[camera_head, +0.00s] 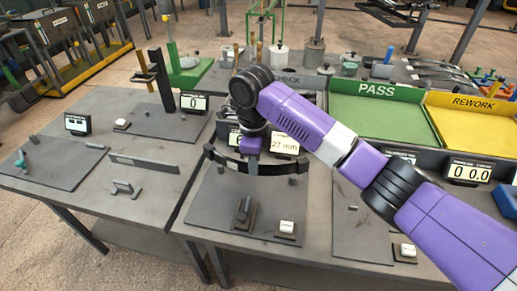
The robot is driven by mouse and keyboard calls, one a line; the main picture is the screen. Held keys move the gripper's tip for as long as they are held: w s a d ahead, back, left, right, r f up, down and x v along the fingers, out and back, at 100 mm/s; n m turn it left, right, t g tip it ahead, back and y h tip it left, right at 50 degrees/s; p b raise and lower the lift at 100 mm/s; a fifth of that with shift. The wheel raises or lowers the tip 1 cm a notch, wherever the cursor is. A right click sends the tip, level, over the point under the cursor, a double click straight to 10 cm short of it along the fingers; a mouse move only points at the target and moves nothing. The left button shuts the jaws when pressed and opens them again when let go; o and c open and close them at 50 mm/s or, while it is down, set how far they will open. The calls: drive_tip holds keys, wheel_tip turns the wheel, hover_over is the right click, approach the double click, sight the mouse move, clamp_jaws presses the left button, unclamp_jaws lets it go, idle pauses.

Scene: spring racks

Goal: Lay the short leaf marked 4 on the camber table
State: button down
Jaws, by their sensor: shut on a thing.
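My gripper (252,152) points down over the middle bench, its fingers mostly hidden by the wrist. It is shut on a dark, curved leaf (226,161) that spans left and right of it. The leaf seems held above a dark grey plate (205,205); no number is readable on it. The plate carries a small upright stand (242,212) and a white button box (287,228). I cannot tell for sure which fixture is the camber table. A white card reading 27 mm (285,144) shows just right of the gripper.
A green PASS tray (375,115) and a yellow REWORK tray (470,125) stand at the back right. My arm covers part of the right bench.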

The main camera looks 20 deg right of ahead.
drive_tip(key=f+b, duration=0.1)
drive_tip(key=b, duration=0.1)
drive_tip(key=f+b, duration=0.1)
drive_tip(key=b, duration=0.1)
drive_tip(key=f+b, duration=0.1)
drive_tip(key=f, duration=0.1)
drive_tip(key=shift+w+d+b, duration=0.2)
drive_tip(key=shift+w+b, duration=0.05)
drive_tip(key=shift+b, duration=0.15)
drive_tip(key=shift+f, duration=2.1)
drive_tip(key=shift+p, duration=1.65)
drive_tip(key=shift+w+d, duration=0.2)
drive_tip(key=shift+w, duration=0.05)
idle(0.8)
drive_tip(key=shift+f, duration=0.15)
drive_tip(key=c, duration=1.2)
unclamp_jaws()
drive_tip(key=shift+s+f, duration=0.1)
drive_tip(key=shift+f, duration=0.1)
drive_tip(key=shift+o, duration=1)
